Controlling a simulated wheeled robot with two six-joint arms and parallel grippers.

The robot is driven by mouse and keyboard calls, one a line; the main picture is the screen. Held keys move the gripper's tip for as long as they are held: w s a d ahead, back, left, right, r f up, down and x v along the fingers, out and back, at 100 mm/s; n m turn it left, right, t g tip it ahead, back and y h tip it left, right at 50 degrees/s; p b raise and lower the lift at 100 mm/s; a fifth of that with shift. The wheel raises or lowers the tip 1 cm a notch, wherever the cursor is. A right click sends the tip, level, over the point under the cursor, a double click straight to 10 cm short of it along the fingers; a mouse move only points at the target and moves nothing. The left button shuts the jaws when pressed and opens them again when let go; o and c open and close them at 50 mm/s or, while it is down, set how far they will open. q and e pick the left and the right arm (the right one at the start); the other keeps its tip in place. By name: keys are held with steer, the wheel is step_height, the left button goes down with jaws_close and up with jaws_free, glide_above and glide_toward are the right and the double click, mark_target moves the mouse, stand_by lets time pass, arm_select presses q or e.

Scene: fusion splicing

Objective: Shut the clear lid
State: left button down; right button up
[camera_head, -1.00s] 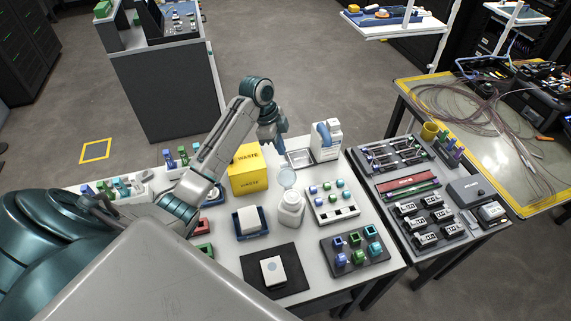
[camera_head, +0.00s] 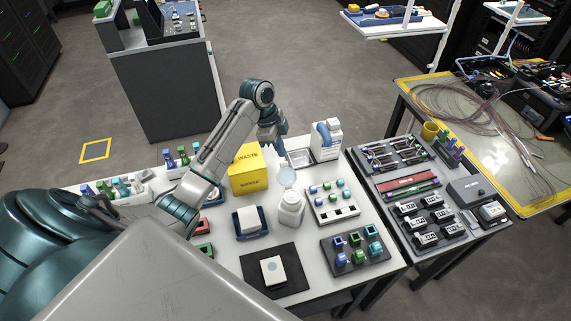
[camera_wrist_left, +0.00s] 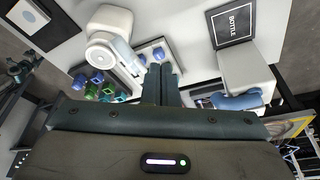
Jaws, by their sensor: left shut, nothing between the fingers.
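A white jar (camera_head: 291,211) stands on the white table, and its round clear lid (camera_head: 287,177) is raised at the back of the jar's mouth. My left gripper (camera_head: 279,155) is shut and empty, pointing down just behind the lid. I cannot tell whether it touches the lid. In the left wrist view the shut fingers (camera_wrist_left: 161,80) are at the middle, and the white jar (camera_wrist_left: 109,24) is up and left of them. The clear lid (camera_wrist_left: 124,56) shows between jar and fingers. My right gripper is not in view.
A yellow waste box (camera_head: 249,180) stands left of the lid. A white bottle with a blue spout (camera_head: 325,142) and a metal tray (camera_head: 299,158) are at the back right. A rack of small colored parts (camera_head: 333,222) is right of the jar, and a white block in a blue tray (camera_head: 250,235) is left.

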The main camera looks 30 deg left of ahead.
mark_target(284, 177)
arm_select(q)
steer(key=shift+f, duration=1.25)
steer(key=shift+d, duration=0.1)
steer(key=shift+s+d+f+p, duration=0.1)
steer(key=shift+s+d+p, duration=1.15)
steer(key=shift+s+d, duration=0.5)
steer(key=shift+d+f, duration=0.1)
steer(key=shift+d, duration=0.2)
step_height(284, 177, up, 3)
steer(key=p, duration=0.3)
steer(key=shift+f, duration=0.1)
step_height(284, 177, up, 4)
steer(key=shift+r+p, duration=0.15)
steer(key=shift+p, duration=0.45)
